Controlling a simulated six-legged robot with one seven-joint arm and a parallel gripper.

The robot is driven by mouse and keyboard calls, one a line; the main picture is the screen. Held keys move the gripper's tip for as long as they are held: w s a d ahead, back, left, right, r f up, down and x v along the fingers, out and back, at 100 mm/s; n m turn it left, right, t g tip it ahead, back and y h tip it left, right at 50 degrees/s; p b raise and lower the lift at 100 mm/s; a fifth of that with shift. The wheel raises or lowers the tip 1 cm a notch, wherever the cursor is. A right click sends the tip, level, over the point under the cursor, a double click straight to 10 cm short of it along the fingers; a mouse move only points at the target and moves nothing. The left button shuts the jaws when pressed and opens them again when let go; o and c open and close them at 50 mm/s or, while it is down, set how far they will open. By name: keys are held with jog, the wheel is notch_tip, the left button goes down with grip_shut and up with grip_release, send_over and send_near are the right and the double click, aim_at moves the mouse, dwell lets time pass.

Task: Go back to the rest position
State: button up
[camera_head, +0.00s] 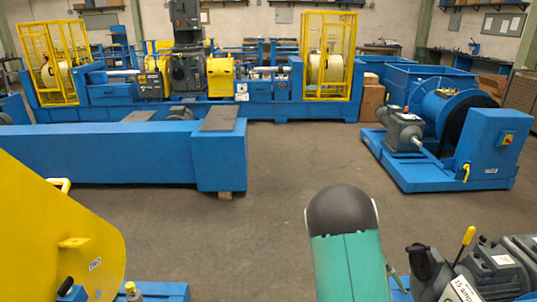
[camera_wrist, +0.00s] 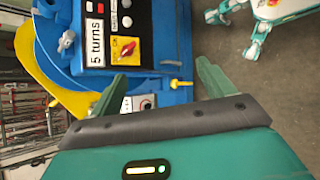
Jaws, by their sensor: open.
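My gripper (camera_wrist: 158,84) shows in the wrist view with its two green fingers spread apart and nothing between them. Ahead of it is a black control panel (camera_wrist: 98,58) on a blue machine, with a "5 turns" label, push buttons and a red-and-yellow rotary switch (camera_wrist: 125,50). The fingers appear apart from the panel, though the left fingertip overlaps the machine's lower part in the picture. In the head view my green arm with its dark rounded joint rises at the bottom centre; my gripper does not show there.
A yellow guard plate (camera_head: 60,230) stands close at left and a grey motor (camera_head: 490,270) at lower right. A long blue beam (camera_head: 110,155) lies beyond at left. A blue winch machine (camera_head: 440,170) stands at right. The floor (camera_head: 285,185) between is clear.

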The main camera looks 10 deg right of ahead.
jog(key=s+a+r+t+y, duration=0.2)
jog(key=s+a+r+t, duration=0.2)
jog(key=a+r, duration=0.4)
jog(key=s+a+r+n+t+y, duration=0.1)
jog(key=s+a+r+t, duration=0.3)
jog(key=a+r, duration=0.4)
jog(key=s+a+r+n+t+y, duration=0.1)
jog(key=s+a+r+t, duration=0.3)
jog(key=a+r, duration=0.5)
jog(key=shift+a+t+y, duration=0.5)
jog(key=shift+t+y, duration=0.3)
jog(key=shift+t, duration=0.3)
jog(key=shift+c, duration=0.4)
